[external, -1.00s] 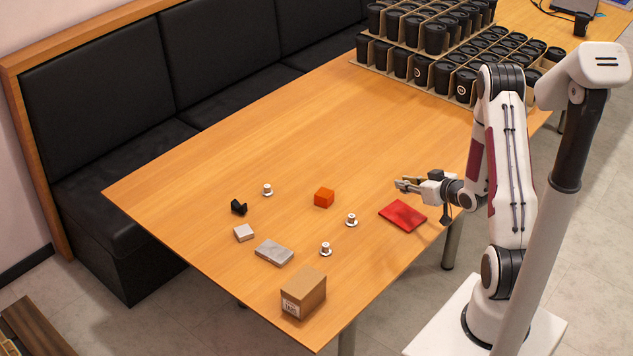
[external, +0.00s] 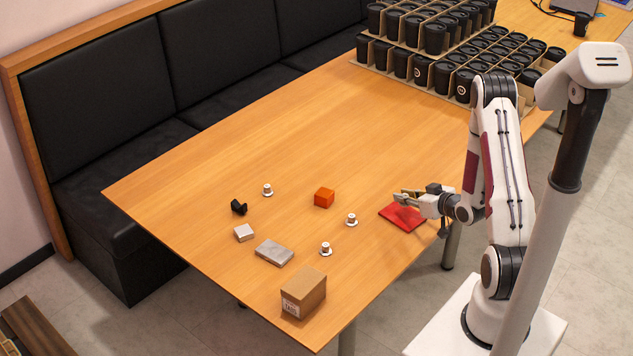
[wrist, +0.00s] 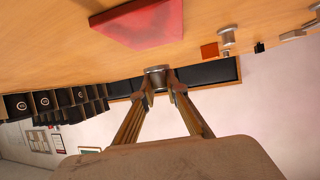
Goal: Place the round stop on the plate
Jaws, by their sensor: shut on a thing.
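A flat red plate (external: 403,217) lies on the table near its right edge. It also shows at the top of the wrist view (wrist: 145,22). My gripper (external: 402,197) is above the far side of the plate in the external view. In the wrist view, my gripper (wrist: 158,84) is shut on a small silver round stop (wrist: 156,72), held between the fingertips. The stop appears apart from the plate. In the external view the held stop is too small to make out clearly.
Several small things stand left of the plate: silver round pieces (external: 351,219), an orange block (external: 324,198), a grey slab (external: 274,252), a black piece (external: 238,207) and a cardboard box (external: 304,293). Racks of black cups (external: 435,75) fill the far end.

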